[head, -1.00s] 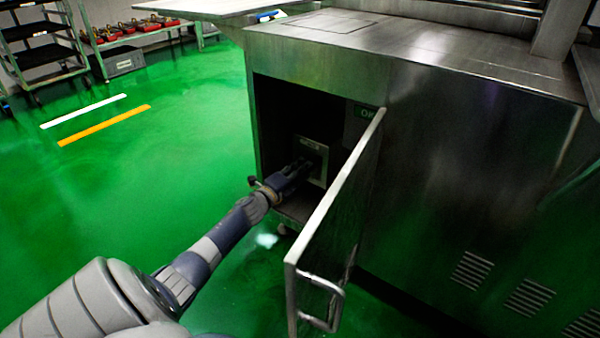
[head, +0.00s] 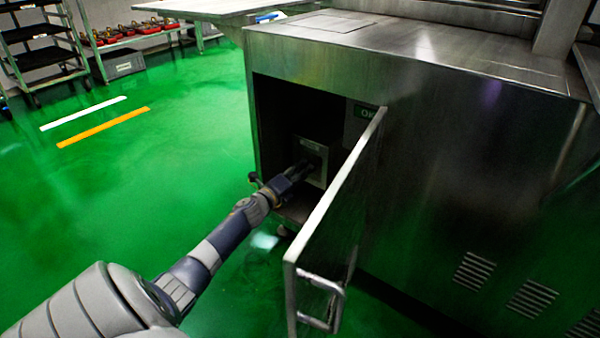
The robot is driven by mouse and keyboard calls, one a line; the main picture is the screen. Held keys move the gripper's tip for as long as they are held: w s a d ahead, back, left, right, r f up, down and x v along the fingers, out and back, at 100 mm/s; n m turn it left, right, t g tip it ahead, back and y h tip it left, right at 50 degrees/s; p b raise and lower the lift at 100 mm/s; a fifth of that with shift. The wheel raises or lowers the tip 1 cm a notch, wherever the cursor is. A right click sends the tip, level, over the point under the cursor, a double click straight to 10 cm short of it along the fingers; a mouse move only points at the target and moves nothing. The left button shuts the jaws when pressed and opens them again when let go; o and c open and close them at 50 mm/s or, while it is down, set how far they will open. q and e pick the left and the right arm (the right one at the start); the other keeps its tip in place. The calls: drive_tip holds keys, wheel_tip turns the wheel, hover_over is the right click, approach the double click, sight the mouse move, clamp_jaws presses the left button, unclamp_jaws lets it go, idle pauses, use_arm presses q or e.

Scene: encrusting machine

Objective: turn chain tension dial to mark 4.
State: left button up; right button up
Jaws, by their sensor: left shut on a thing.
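The chain tension dial is on a small grey panel (head: 318,150) inside the open compartment of the steel machine (head: 440,150). My left gripper (head: 304,166) reaches into the compartment and is at the front of this panel. Its fingers are dark and small in the shadow. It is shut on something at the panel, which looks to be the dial. The dial itself is hidden by the gripper, and its marks cannot be read. My right gripper is not in view.
The compartment door (head: 338,220) stands open just right of my left arm, with a handle (head: 322,304) at its lower outer end. Open green floor (head: 130,190) lies to the left. Shelving (head: 40,50) stands far back.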

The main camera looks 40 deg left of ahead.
use_arm(q)
drive_tip(key=o, duration=1.1)
drive_tip(key=shift+c, duration=0.2)
drive_tip(key=s+d, duration=0.1)
drive_tip(key=s, duration=1.1)
drive_tip(key=shift+d+r, duration=0.25)
drive_tip(key=shift+d, duration=0.1)
drive_tip(key=shift+r, duration=0.1)
